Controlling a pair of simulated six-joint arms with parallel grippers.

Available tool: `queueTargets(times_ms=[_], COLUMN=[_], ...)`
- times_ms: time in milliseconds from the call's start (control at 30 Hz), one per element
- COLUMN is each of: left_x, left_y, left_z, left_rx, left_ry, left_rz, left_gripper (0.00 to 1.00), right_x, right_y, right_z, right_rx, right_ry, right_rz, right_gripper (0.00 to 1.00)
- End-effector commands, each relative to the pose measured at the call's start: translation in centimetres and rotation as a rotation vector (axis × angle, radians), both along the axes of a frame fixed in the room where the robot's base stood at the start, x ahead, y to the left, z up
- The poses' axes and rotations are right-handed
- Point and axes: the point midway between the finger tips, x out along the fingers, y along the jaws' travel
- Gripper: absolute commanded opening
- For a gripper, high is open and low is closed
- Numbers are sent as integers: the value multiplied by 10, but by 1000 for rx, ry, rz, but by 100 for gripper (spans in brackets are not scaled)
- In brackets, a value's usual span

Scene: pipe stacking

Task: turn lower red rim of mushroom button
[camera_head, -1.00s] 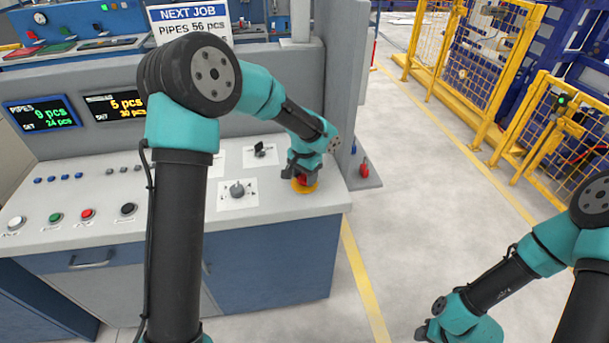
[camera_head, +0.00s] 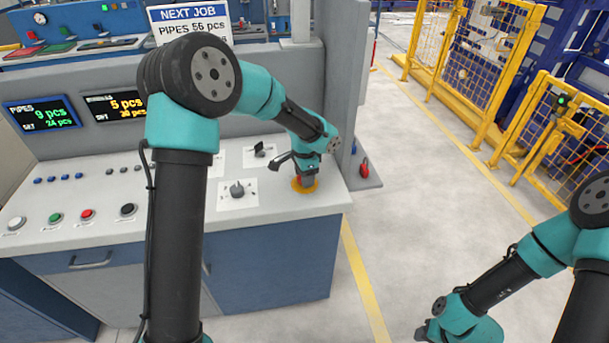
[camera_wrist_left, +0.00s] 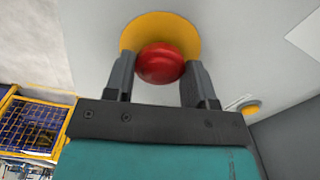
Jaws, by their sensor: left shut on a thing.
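The red mushroom button (camera_wrist_left: 160,64) stands on a round yellow base (camera_wrist_left: 184,28) on the panel, large in the left wrist view. In the head view its yellow base (camera_head: 305,185) shows at the right end of the console, with the red cap mostly hidden by my gripper. My left gripper (camera_head: 306,176) reaches down over it. In the left wrist view the two dark fingers (camera_wrist_left: 160,80) stand on either side of the red cap, shut on it. My right arm shows at the lower right; its gripper (camera_head: 424,332) is partly cut off at the bottom edge.
A dark rotary knob (camera_head: 237,189) on a white plate is left of the button, and another knob (camera_head: 260,150) lies behind it. Push buttons (camera_head: 87,214) line the console's left part. A raised grey wall (camera_head: 343,90) stands close behind on the right.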

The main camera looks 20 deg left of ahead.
Motion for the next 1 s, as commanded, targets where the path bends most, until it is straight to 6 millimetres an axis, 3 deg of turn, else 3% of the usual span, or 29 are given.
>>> queueTargets(times_ms=[267, 300, 533, 833, 1000], left_x=[0, 0, 0, 0, 0], left_y=[0, 0, 0, 0, 0], left_z=[-1, -1, -1, 1, 13], left_rx=[-1, -1, 0, 0, 1], left_ry=[2, 2, 1, 0, -2], left_rz=[0, 0, 1, 1, 0], left_gripper=[27, 53, 75, 76, 76], right_x=[0, 0, 0, 0, 0], right_y=[0, 0, 0, 0, 0], right_z=[0, 0, 0, 0, 0], right_rx=[0, 0, 0, 0, 0], right_ry=[0, 0, 0, 0, 0], right_rz=[0, 0, 0, 0, 0], right_gripper=[43, 43, 43, 43, 43])
